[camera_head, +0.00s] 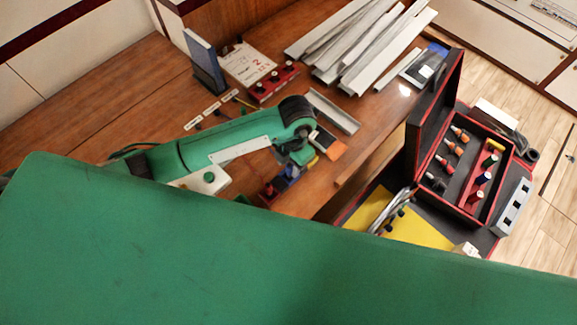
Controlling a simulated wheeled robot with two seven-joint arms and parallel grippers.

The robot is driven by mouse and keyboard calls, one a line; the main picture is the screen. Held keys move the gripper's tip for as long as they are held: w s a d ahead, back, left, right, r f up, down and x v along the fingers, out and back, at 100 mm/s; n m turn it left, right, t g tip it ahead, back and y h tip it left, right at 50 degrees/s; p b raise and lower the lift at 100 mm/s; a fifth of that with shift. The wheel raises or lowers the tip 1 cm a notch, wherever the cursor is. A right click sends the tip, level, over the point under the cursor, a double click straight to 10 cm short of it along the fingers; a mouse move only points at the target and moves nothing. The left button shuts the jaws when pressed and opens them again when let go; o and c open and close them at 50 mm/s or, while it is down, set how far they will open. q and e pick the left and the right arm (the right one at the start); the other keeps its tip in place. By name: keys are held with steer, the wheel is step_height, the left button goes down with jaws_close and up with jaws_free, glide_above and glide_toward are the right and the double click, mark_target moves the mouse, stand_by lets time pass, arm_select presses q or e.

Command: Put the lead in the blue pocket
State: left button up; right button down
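My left gripper (300,152) is at the end of the green arm over the wooden bench, pointing away to the right. Its dark fingers are small and partly hidden by the wrist, so I cannot tell whether it is open or shut. Just below it is a small blue holder (291,174) with red parts beside it; I cannot tell whether this is the blue pocket. An orange piece (335,149) shows right of the fingers. I cannot pick out the lead with certainty. My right gripper is not in view.
Grey trunking strips (355,40) lie at the back of the bench (135,90). An open red-edged case (480,165) with coloured plugs stands at right, near a yellow mat (428,236). A blue binder (203,62) stands at back left. My large green part covers the foreground.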

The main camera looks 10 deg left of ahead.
arm_select(q)
step_height(320, 180, up, 10)
steer(key=w+b, duration=0.1)
steer(key=shift+d+f+b, duration=0.15)
steer(key=shift+d+b, duration=0.15)
steer(key=shift+b, duration=0.05)
stand_by(0.3)
